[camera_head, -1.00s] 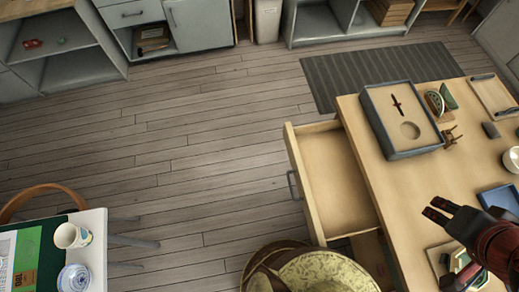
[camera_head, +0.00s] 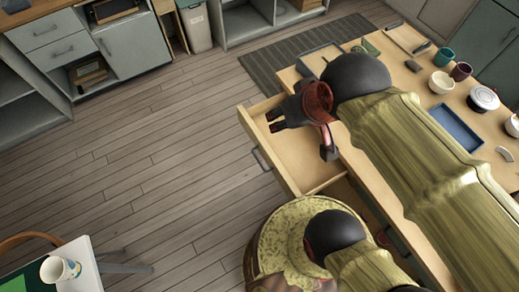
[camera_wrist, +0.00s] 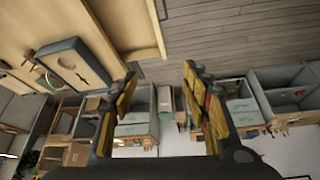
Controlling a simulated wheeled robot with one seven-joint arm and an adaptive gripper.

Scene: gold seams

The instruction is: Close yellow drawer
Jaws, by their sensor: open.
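The yellow wooden drawer (camera_head: 296,162) stands pulled out from the left side of the wooden table in the head view. Its grey handle (camera_head: 262,159) is on the left-facing front. My gripper (camera_head: 299,137) is open and empty, with its fingers spread over the drawer's far part. I cannot tell its exact height or whether it touches the drawer. My arm hides part of the table and the drawer's right side. In the wrist view the open fingers (camera_wrist: 158,77) frame the floor and far cabinets, with the drawer (camera_wrist: 120,18) at the upper left.
The table holds a blue tray (camera_head: 455,128), cups and bowls; a grey-rimmed tray (camera_wrist: 72,62) shows in the wrist view. A small white table with a cup (camera_head: 60,269) is at lower left. The floor (camera_head: 170,150) left of the drawer is clear. Grey cabinets line the back.

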